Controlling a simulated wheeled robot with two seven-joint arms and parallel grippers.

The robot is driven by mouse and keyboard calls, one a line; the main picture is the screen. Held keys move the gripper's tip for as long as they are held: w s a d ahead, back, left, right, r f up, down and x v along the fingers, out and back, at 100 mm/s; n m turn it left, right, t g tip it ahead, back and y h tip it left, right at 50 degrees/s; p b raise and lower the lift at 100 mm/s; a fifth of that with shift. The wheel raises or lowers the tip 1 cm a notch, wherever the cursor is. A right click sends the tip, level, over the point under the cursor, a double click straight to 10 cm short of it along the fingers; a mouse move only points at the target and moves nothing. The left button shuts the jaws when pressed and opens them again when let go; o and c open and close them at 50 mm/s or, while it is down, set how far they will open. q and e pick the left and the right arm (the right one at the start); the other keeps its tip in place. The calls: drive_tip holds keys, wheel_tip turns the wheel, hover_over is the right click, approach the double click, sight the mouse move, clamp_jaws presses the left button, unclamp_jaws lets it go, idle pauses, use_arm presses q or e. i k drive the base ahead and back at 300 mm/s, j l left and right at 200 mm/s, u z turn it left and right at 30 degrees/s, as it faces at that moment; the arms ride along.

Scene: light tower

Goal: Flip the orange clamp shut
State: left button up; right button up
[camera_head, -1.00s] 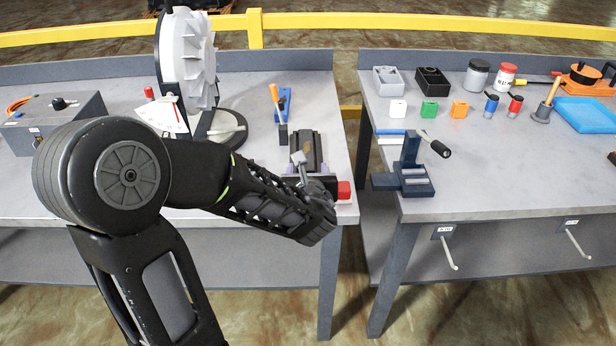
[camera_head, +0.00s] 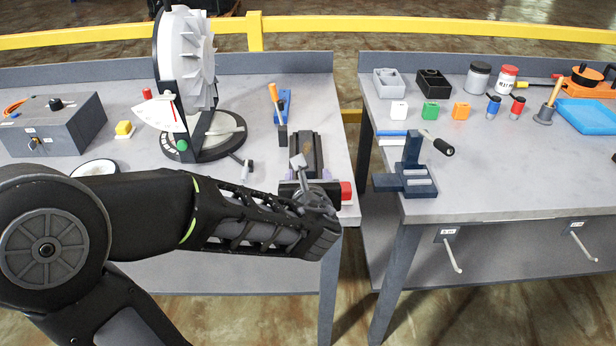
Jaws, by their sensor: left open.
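The orange clamp handle (camera_head: 274,93) tilts up from a blue base (camera_head: 284,104) on the left bench, behind a dark block-like fixture (camera_head: 305,150). It stands apart from my gripper. My left arm comes in from the left, and its gripper (camera_head: 312,192) is open at the front of that fixture, nearer to me than the clamp. The wrist hides part of the fixture's front, and the fingertips are hard to make out. My right gripper is not in view.
A white finned wheel on a stand (camera_head: 188,60) rises left of the clamp. A gap separates the left bench from the right bench (camera_head: 480,170), which holds a dark blue crank fixture (camera_head: 412,172).

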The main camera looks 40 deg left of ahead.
sight(278, 104)
drive_tip(key=u, duration=1.4)
